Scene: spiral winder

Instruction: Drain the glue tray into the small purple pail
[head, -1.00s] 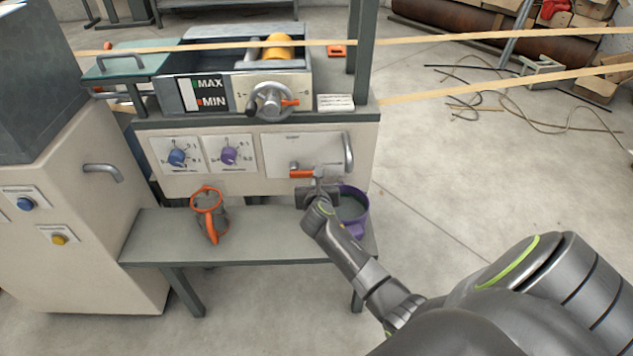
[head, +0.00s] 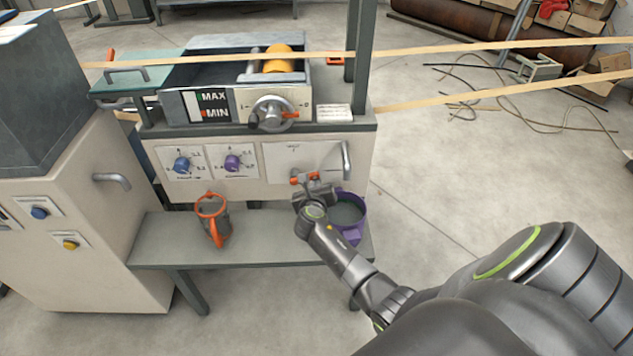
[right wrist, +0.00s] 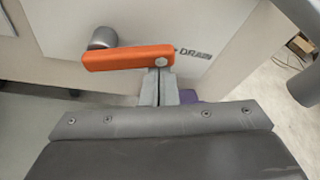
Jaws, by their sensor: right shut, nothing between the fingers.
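The glue tray (head: 222,42) is the dark, open trough on top of the machine, with a yellow roller in it and a MAX/MIN gauge on its front. The orange drain lever (head: 297,180) sits on the panel below; in the right wrist view the lever (right wrist: 125,57) lies nearly level beside the DRAIN label. My right gripper (right wrist: 155,88) is shut and empty, its fingertips just below the lever's right end; I cannot tell if they touch. The small purple pail (head: 360,226) stands on the shelf, partly behind my right gripper (head: 314,182). My left gripper is out of view.
A grey bar handle (head: 346,160) stands out at the panel's right. Blue (head: 181,165) and purple (head: 232,162) knobs are further left. The shelf between jug and pail is clear.

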